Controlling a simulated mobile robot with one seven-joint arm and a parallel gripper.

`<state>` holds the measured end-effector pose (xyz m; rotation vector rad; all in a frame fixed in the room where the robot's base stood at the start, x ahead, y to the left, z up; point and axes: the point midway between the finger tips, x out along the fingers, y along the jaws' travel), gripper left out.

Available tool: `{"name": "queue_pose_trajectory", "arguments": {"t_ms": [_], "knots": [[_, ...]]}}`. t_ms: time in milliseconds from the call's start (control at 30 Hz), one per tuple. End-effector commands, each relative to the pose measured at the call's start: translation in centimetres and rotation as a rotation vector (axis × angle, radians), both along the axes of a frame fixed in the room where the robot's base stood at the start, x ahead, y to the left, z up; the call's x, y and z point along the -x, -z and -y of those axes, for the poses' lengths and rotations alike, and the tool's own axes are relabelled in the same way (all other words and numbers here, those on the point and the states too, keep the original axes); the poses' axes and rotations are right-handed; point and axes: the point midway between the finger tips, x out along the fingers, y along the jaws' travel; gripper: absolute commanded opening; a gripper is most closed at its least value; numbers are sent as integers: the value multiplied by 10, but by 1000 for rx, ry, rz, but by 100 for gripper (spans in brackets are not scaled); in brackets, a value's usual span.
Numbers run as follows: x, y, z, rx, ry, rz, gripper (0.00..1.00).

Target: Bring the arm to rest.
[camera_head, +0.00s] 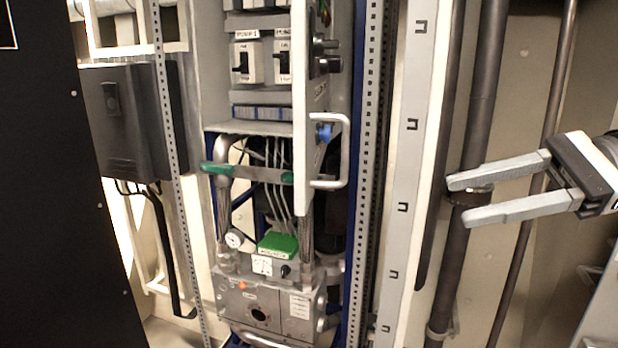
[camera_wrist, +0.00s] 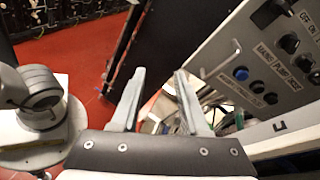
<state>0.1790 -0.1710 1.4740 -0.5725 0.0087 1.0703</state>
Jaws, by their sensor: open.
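My gripper (camera_head: 458,200) is at the right of the head view, with its two grey fingers pointing left and spread apart. Nothing shows between the fingers. Behind them in the picture runs a dark vertical pipe (camera_head: 478,120); I cannot tell how far it stands from the fingertips. In the wrist view the gripper (camera_wrist: 160,75) also shows with its two fingers apart and empty.
An open cabinet with breakers (camera_head: 262,60) and a swung-out panel with a white handle (camera_head: 345,150) stands mid-view. Below is a metal unit with a green block (camera_head: 278,243). A dark box (camera_head: 130,115) hangs left. The wrist view shows a knobbed panel (camera_wrist: 262,70) at right and red floor (camera_wrist: 75,45).

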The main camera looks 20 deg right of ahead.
Motion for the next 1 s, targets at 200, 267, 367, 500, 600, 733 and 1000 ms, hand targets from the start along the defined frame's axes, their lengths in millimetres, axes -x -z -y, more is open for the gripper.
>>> {"name": "queue_pose_trajectory", "arguments": {"t_ms": [200, 267, 367, 500, 600, 733, 1000], "knots": [[-32, 44, -81, 489, -113, 213, 45], [-39, 60, -99, 633, -167, 273, 45], [-50, 91, -125, 875, -279, 369, 45], [-60, 138, -151, 1206, -493, 495, 45], [-64, 170, -162, 1408, -668, 574, 45], [-67, 200, -168, 1591, -873, 653, 45], [-68, 221, -170, 1711, -1040, 713, 45]]}}
